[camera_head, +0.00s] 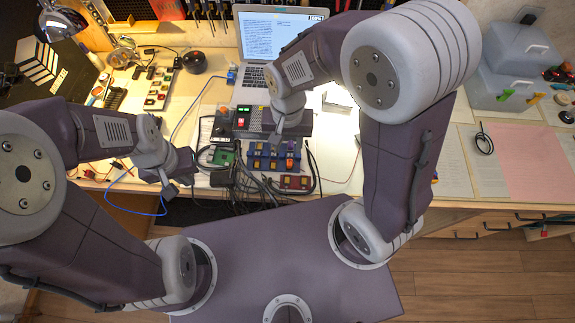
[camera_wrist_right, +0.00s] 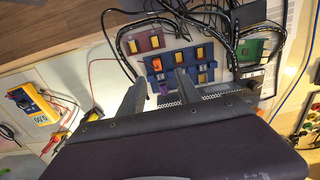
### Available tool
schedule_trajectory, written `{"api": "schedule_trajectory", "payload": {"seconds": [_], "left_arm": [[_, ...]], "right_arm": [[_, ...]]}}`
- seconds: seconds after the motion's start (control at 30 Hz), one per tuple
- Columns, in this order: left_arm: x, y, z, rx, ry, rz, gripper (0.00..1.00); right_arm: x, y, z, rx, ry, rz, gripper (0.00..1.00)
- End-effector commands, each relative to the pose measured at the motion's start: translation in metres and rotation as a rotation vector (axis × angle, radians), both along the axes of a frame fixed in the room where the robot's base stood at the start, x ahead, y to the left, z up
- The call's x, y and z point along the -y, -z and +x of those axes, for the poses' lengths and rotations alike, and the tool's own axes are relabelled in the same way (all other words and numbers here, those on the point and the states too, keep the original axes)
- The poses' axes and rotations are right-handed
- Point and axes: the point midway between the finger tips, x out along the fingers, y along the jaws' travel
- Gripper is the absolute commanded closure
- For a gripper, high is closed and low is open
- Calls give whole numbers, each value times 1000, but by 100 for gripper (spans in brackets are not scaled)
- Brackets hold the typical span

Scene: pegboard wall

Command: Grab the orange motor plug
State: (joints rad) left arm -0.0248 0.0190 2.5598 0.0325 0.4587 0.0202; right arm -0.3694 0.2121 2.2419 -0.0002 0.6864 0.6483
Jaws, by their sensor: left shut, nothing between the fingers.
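The orange motor plug (camera_wrist_right: 157,65) sits in the blue board; in the head view it is a small orange spot (camera_head: 289,163) at the board's lower right. The blue board (camera_wrist_right: 191,75) carries several yellow blocks and a purple piece (camera_wrist_right: 165,88). My right gripper (camera_wrist_right: 161,80) is open, its two fingers spread on either side of the plug's line in the wrist view. The plug appears just beyond the fingertips, and no contact shows. My left gripper (camera_head: 180,178) is shut and empty, left of the board in the head view.
A maroon board (camera_head: 296,183) and black cables (camera_head: 255,187) lie near the blue board. A green circuit board (camera_head: 227,153) is to its left. An open laptop (camera_head: 275,55) stands behind. A yellow multimeter (camera_wrist_right: 33,103) shows in the wrist view.

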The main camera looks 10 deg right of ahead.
Motion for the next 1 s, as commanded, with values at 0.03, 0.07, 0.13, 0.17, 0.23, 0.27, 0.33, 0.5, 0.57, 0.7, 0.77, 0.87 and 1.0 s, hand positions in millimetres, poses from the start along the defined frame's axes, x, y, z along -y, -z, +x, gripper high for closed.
{"api": "schedule_trajectory", "payload": {"seconds": [0.03,0.07,0.13,0.17,0.23,0.27,0.33,0.5,0.57,0.7,0.77,0.87,1.0], "left_arm": [[0,2,0,0,0,0,100],[0,4,0,0,0,0,100],[0,6,0,0,0,0,100],[0,7,0,0,0,0,100],[0,8,0,0,0,0,100],[0,8,0,0,0,0,100],[0,8,0,0,0,0,100],[0,14,0,0,0,0,100],[0,17,0,0,0,0,100],[0,20,0,0,0,0,100],[0,20,0,0,0,0,100],[0,19,0,0,0,0,100],[0,19,0,0,0,0,100]], "right_arm": [[1,7,-1,-5,1,-2,60],[1,12,-1,-6,1,-2,60],[1,25,-1,-6,1,-2,60],[1,29,-1,-6,1,-2,60],[1,35,-1,-5,1,-2,60],[1,37,-1,-3,1,-1,60],[1,37,0,-1,1,-1,60],[4,61,-1,-7,3,-2,60],[6,72,0,-6,3,-2,60],[6,88,0,-5,1,-2,60],[5,89,1,-2,1,0,60],[5,89,1,-1,1,0,60],[5,89,1,-1,1,0,79]]}}
